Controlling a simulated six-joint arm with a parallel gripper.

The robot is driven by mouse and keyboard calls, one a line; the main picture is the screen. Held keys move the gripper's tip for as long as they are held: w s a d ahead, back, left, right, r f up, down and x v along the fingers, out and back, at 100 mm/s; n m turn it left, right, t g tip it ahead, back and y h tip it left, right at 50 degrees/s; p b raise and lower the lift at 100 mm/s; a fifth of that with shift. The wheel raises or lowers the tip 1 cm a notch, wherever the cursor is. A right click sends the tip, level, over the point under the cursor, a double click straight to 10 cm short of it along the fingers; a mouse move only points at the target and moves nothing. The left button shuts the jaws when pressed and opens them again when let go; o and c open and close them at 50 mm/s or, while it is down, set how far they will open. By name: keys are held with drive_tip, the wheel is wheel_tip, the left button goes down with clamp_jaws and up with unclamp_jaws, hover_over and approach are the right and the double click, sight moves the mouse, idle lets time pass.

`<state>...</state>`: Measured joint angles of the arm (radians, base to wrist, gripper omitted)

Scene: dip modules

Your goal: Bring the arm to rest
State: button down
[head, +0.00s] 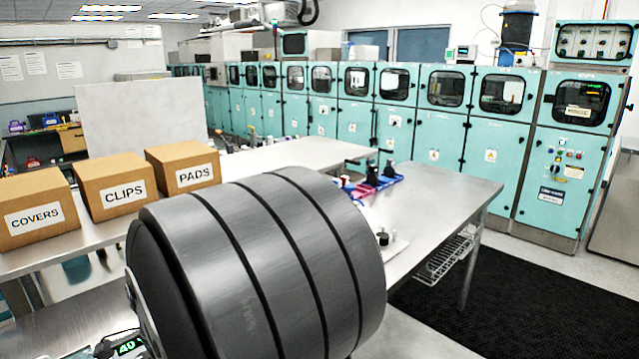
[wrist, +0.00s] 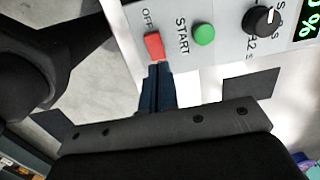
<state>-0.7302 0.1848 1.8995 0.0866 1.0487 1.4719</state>
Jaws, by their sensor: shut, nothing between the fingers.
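My gripper (wrist: 158,72) shows in the wrist view with its narrow dark blue fingers together and nothing between them. Its tips are at the lower edge of a red rocker switch (wrist: 154,45) marked OFF. I cannot tell whether they touch it. The switch is on a light grey control panel (wrist: 222,52), beside a green START button (wrist: 204,34) and a black knob (wrist: 260,22). A green-lit display (wrist: 311,22) is cut off at the panel's right. In the head view the gripper cannot be made out.
In the head view, boxes marked COVERS (head: 35,215), CLIPS (head: 112,192) and PADS (head: 190,172) stand on the left bench. A steel table (head: 440,190) at the centre right holds blue and red bins (head: 375,183). Teal cabinets (head: 440,118) line the back. A black mat (head: 520,310) lies clear at right.

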drive_tip(key=shift+s+a+f, duration=0.2)
drive_tip(key=shift+f, duration=0.4)
drive_tip(key=shift+s+a+f, duration=0.15)
drive_tip(key=shift+s+f, duration=0.05)
drive_tip(key=shift+f, duration=0.35)
drive_tip(key=c, duration=0.6)
unclamp_jaws()
drive_tip(key=shift+c, duration=0.2)
drive_tip(key=o, duration=0.4)
drive_tip(key=shift+a+r, duration=0.25)
drive_tip(key=shift+a, duration=0.05)
drive_tip(key=shift+o, duration=1.2)
drive_tip(key=s+a+r+n+t, duration=0.1)
drive_tip(key=a+r+n, duration=0.7)
drive_tip(key=a+r, duration=0.2)
drive_tip(key=shift+a+n+t+y, duration=0.3)
drive_tip(key=shift+a+t+y, duration=0.1)
drive_tip(key=shift+a, duration=0.5)
drive_tip(key=s+a+r+n+t+y, duration=0.2)
drive_tip(key=s+a+r+n, duration=0.5)
drive_tip(key=a+r+n, duration=0.5)
wheel_tip(320, 180, down, 7)
drive_tip(key=w+a+m, duration=0.1)
drive_tip(key=w+m, duration=0.1)
drive_tip(key=shift+w+a+f+m, duration=0.15)
drive_tip(key=shift+a+m, duration=0.1)
drive_tip(key=shift+m, duration=0.05)
drive_tip(key=v, duration=1)
